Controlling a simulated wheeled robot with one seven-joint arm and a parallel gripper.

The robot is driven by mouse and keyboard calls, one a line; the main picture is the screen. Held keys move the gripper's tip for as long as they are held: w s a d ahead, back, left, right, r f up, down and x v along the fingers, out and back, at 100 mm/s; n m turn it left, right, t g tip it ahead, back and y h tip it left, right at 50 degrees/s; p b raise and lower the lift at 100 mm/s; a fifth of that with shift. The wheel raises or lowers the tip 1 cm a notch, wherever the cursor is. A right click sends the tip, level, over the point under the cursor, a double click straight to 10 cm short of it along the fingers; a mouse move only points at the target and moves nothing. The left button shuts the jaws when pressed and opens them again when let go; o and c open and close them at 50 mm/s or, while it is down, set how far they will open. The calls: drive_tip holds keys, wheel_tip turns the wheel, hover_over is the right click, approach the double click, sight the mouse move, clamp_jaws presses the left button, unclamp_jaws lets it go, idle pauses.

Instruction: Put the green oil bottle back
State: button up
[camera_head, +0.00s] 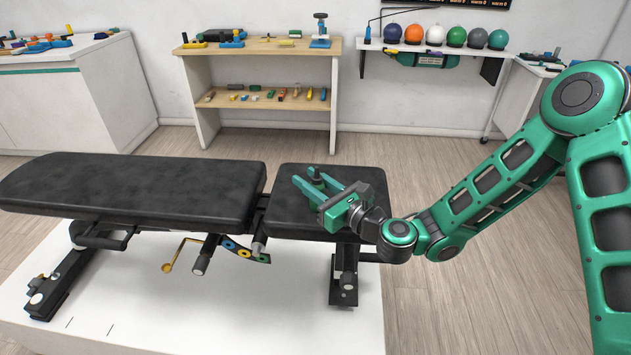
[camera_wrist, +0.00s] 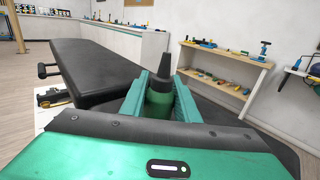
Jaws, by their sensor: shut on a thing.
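The green oil bottle, with a dark pointed nozzle, stands upright between the fingers of my gripper in the wrist view (camera_wrist: 160,98). In the head view only its dark top (camera_head: 317,174) shows clearly. My gripper (camera_head: 308,185) is shut on the bottle, over the short seat pad of the black weight bench (camera_head: 285,222). The fingers (camera_wrist: 160,95) hold it from both sides. I cannot tell whether the bottle's base touches the pad.
The bench's long back pad (camera_head: 130,188) lies to the left. A wooden shelf unit (camera_head: 262,52) with tools stands behind. A wall rack (camera_head: 480,52) holds several coloured balls at the back right. A white cabinet (camera_head: 115,90) stands at the left. Floor is clear between bench and shelf.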

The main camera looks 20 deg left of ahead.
drive_tip(key=o, duration=1.1)
drive_tip(key=shift+f, duration=0.1)
drive_tip(key=shift+f, duration=0.1)
drive_tip(key=v, duration=0.8)
drive_tip(key=shift+s+f, duration=0.15)
drive_tip(key=shift+f, duration=0.1)
drive_tip(key=shift+s+d+f, duration=0.25)
drive_tip(key=shift+s+d, duration=0.1)
drive_tip(key=shift+d, duration=0.2)
drive_tip(key=shift+s+d+r, duration=0.3)
drive_tip(key=shift+d, duration=0.3)
